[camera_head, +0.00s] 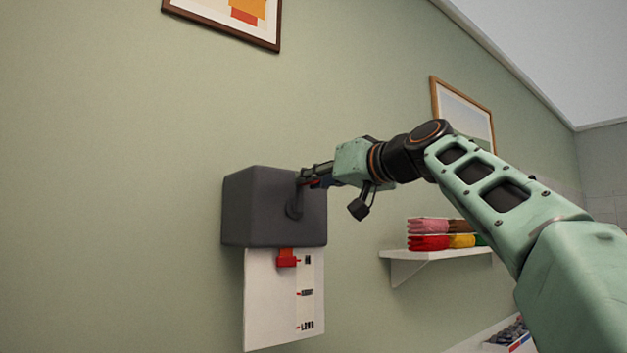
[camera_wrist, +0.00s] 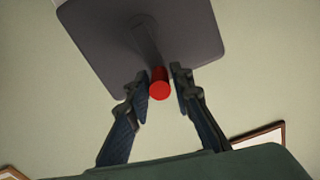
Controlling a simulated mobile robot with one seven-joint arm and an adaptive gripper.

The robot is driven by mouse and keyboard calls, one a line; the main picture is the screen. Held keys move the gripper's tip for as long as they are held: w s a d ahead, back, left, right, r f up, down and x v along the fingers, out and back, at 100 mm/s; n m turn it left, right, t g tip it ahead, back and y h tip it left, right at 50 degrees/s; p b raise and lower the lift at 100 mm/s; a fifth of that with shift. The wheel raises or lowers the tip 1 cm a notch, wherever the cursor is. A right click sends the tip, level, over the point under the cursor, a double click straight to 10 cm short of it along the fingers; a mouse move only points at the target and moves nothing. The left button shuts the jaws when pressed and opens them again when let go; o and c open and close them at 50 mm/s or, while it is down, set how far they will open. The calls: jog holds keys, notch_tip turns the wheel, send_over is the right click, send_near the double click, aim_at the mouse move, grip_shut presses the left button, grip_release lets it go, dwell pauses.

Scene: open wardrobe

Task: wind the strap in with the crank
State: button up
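A dark grey box (camera_head: 250,205) is fixed to the green wall, and it also shows in the wrist view (camera_wrist: 100,40). The grey crank arm (camera_head: 293,207) is on its face and points up toward my gripper. The crank's red knob (camera_wrist: 159,84) lies between my fingertips. My gripper (camera_wrist: 162,85) is open around the knob, with a narrow gap at the right finger; contact on the left is unclear. Below the box hang a white panel (camera_head: 270,310) with printed marks and a red tab (camera_head: 287,258) near its top. I cannot make out which part is the strap.
A white shelf (camera_head: 425,254) with folded coloured cloths (camera_head: 440,234) is on the wall to the right. Framed pictures hang above (camera_head: 225,22) and behind my arm (camera_head: 463,112). Another shelf shows low at right (camera_head: 485,338). The wall left of the box is clear.

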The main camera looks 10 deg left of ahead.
jog(key=o, duration=0.3)
jog(key=v, duration=1.2)
dwell(0.5)
